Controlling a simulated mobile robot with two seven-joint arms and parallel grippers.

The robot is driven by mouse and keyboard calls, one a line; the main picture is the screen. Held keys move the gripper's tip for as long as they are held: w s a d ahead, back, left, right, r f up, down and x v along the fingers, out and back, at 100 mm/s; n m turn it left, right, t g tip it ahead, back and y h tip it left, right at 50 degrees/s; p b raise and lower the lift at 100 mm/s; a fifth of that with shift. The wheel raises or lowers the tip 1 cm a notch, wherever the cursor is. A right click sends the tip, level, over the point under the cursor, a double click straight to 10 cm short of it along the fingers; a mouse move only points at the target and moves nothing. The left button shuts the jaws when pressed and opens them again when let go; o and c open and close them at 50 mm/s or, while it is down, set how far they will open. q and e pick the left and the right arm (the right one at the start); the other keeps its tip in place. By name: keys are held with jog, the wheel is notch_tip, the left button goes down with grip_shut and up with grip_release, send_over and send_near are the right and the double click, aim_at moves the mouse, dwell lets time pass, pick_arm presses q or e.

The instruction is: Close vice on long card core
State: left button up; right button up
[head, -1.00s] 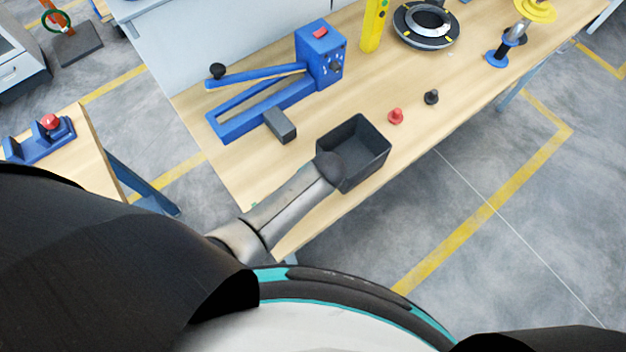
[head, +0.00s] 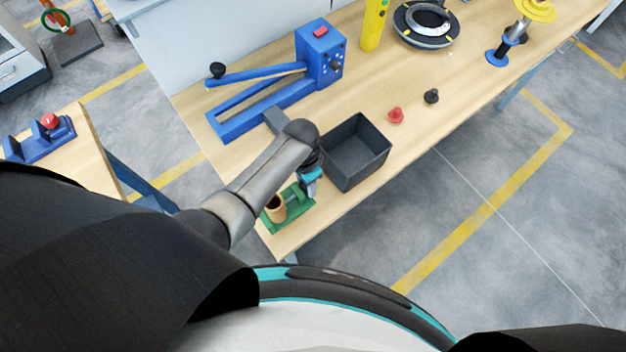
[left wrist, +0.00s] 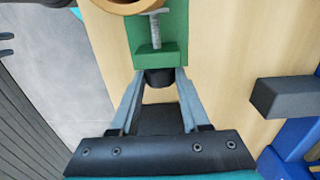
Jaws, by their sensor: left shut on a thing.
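The green vice (head: 296,211) stands at the near left corner of the workbench. The tan card core (head: 275,209) is upright at the vice; its rim also shows at the top of the left wrist view (left wrist: 124,7). In that view the vice (left wrist: 172,52) has a metal screw (left wrist: 155,30) running to the core, with a dark knob (left wrist: 158,77) at its outer end. My left gripper (left wrist: 158,88) is shut on this knob. In the head view the gripper (head: 309,182) is partly hidden by my arm. How tightly the jaw meets the core is unclear. My right gripper is not in view.
An open black bin (head: 368,180) stands close to my left wrist. A blue lever tool (head: 245,125) and a dark grey block (head: 275,120) lie behind. Red (head: 396,117) and black (head: 431,97) knobs stand to the right, with clear bench around them.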

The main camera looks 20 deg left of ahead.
pick_arm(q)
jog(key=shift+w+a+f+g+h+b, duration=0.1)
jog(key=shift+w+a+g+h+b, duration=0.15)
jog(key=shift+g+h, duration=0.25)
jog(key=shift+a+f+g+h+b, duration=0.2)
jog(key=shift+g+h+b, duration=0.35)
jog(key=shift+b, duration=0.2)
jog(key=shift+d+r+h, duration=0.1)
jog(key=shift+r+h, duration=0.05)
jog(key=shift+h, duration=0.2)
jog(key=o, duration=0.8)
jog(key=shift+s+d+r+t+y+p, duration=0.1)
jog(key=shift+d+r+t+y+p, duration=0.25)
jog(key=shift+p, duration=0.9)
jog(key=shift+s+f+t+y, duration=0.2)
jog(key=shift+t+y, duration=0.3)
jog(key=shift+y, duration=0.35)
jog(key=shift+w, duration=0.1)
